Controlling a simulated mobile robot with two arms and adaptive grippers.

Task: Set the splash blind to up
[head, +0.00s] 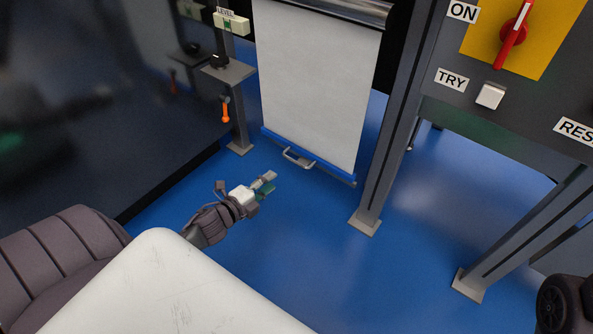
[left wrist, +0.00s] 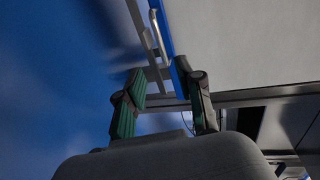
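The splash blind (head: 315,85) is a pale sheet hanging from a metal roller, drawn down to near the floor. Its blue bottom bar (head: 310,157) carries a grey loop handle (head: 298,158). My left gripper (head: 269,183) is open and empty, low and in front of the handle, a little to its left in the head view. In the left wrist view, the two green-padded fingers (left wrist: 165,85) are spread. The handle (left wrist: 158,36) and the sheet (left wrist: 250,45) lie beyond the fingertips, apparently not touched. My right gripper is not in view.
The blue floor (head: 300,225) is clear.

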